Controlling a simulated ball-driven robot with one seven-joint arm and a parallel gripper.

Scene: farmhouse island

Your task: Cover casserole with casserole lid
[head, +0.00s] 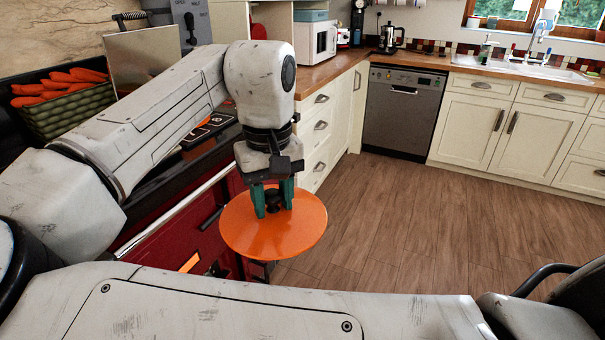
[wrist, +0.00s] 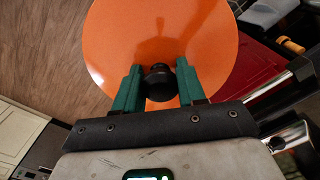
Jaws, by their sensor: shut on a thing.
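The casserole lid (head: 298,228) is a round orange disc with a black knob in its middle. My gripper (head: 273,203) is shut on the knob and holds the lid in the air in front of the red stove. In the wrist view the green fingers of my gripper (wrist: 158,84) stand on both sides of the knob, and the lid (wrist: 120,40) fills the upper middle. The lid looks roughly level. I cannot make out the casserole in either view; my arm hides part of the stove top.
A red stove (head: 170,249) with a dark top stands at the left. A green basket (head: 62,113) of carrots sits behind my arm. Cream cabinets (head: 500,124) and a dishwasher (head: 404,112) line the back. The wooden floor (head: 420,220) is clear.

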